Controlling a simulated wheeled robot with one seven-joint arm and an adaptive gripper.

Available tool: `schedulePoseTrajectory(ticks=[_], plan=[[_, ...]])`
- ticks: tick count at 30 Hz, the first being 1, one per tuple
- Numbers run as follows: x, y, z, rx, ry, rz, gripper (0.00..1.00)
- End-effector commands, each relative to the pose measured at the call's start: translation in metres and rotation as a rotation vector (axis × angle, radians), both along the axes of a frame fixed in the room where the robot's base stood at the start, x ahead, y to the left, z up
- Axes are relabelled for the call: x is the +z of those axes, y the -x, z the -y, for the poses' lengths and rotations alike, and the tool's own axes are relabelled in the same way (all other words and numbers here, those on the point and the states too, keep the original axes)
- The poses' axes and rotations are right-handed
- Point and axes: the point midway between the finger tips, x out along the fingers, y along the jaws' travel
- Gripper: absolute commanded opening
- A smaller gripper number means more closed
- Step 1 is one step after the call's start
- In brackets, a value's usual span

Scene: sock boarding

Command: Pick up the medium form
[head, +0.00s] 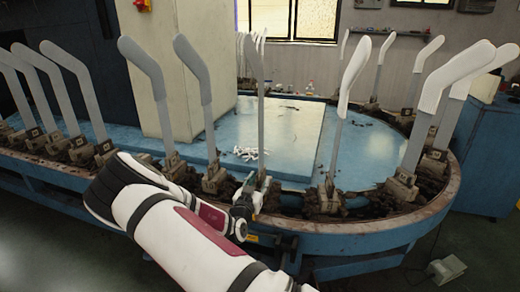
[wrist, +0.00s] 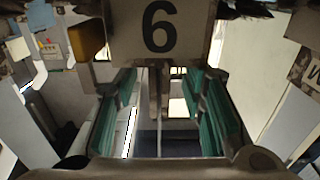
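Several tall foot-shaped forms stand upright in brown, dirty carriers around the blue oval track. Some are grey and some, toward the right, look white. I cannot tell by size which one is the medium form. My gripper (head: 256,186) is low at the front of the track, close to the base of one grey form (head: 261,110). In the wrist view my gripper (wrist: 160,115) has its green-padded fingers apart. A thin upright strip shows between them, with no clear contact. A plate marked 6 (wrist: 158,28) is just beyond the fingers.
Neighbouring forms stand close on both sides, one at left (head: 205,105) and one at right (head: 345,110). A blue track table (head: 300,225) curves around a flat blue panel with small white pieces (head: 246,153). A beige column (head: 160,70) rises behind. Part of a lettered plate (wrist: 313,72) shows at the wrist view's right.

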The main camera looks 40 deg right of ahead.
Motion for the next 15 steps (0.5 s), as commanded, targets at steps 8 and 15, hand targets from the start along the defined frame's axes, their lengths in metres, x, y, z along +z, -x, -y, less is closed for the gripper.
schedulePoseTrajectory(ticks=[8,15], plan=[[-0.001,-0.024,0.031,-0.001,0.0,0.003,0.38],[0.0,-0.033,0.042,0.0,0.0,0.001,0.38]])
